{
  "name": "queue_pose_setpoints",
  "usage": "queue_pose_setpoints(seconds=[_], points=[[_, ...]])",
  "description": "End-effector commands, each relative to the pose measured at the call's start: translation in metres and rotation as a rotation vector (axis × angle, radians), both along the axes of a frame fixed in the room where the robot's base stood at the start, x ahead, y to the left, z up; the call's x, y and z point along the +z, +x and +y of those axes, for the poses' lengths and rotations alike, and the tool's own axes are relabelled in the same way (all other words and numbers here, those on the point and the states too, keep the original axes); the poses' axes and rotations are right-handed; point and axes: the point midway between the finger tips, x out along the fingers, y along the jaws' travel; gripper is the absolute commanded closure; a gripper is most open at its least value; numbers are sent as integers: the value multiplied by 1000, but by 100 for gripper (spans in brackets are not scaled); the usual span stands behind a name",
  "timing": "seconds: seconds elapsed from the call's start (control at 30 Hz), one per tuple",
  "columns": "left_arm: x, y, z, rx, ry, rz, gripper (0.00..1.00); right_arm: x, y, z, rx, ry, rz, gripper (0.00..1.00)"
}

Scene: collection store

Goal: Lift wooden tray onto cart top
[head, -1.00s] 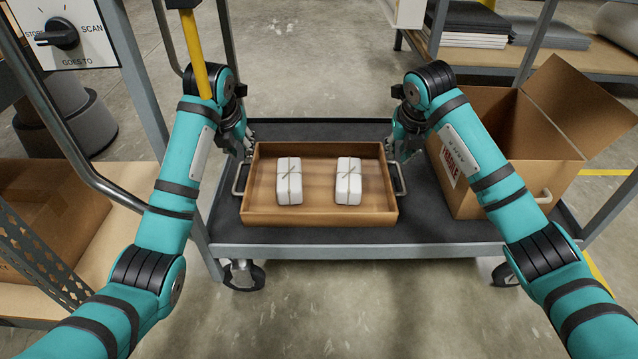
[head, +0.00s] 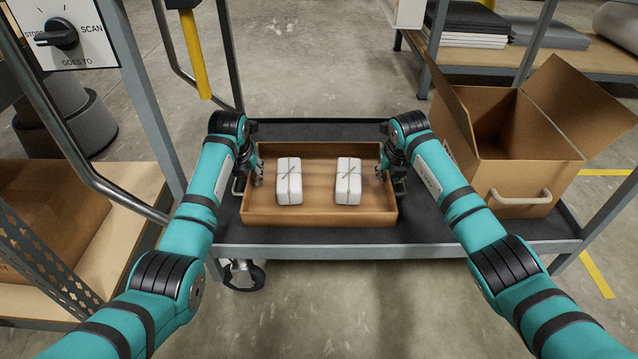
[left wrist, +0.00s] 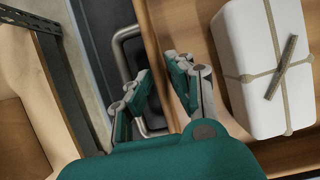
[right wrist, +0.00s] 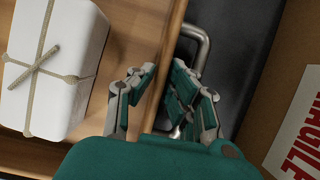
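The shallow wooden tray (head: 320,216) lies flat on the dark deck of a wheeled cart (head: 420,232). Two white tied parcels, left (head: 289,181) and right (head: 349,181), lie in it. My left gripper (head: 250,182) is at the tray's left end; its fingers (left wrist: 160,92) are apart, beside the metal handle (left wrist: 122,50) and the tray's end wall (left wrist: 150,40). My right gripper (head: 388,172) is at the right end; its fingers (right wrist: 160,82) are apart, near that end wall (right wrist: 175,30) and handle (right wrist: 203,45). Neither grip looks closed. No upper cart surface is visible.
An open cardboard box (head: 515,165) stands close right of the tray; its red label shows in the right wrist view (right wrist: 298,150). Cart posts rise at both sides. A shelf with a carton (head: 45,215) is at left. The deck in front of the tray is narrow.

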Motion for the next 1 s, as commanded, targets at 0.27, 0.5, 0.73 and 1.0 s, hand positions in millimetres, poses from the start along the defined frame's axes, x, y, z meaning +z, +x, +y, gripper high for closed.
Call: queue_pose_setpoints(seconds=[0.27, 0.5, 0.73, 1.0], points=[[1, 0, 0, 0, 0, 0, 100, 0, 0, 0, 0, 0, 0, 100], [1, 0, 0, 0, 0, 0, 100, 1, 0, 0, 0, 1, 0, 100], [1, 0, 0, 0, 0, 0, 100, 1, 0, 0, -1, 1, 0, 100], [9, 1, 0, 0, -1, -7, 100, 9, 1, 1, 1, 2, -6, 100]])
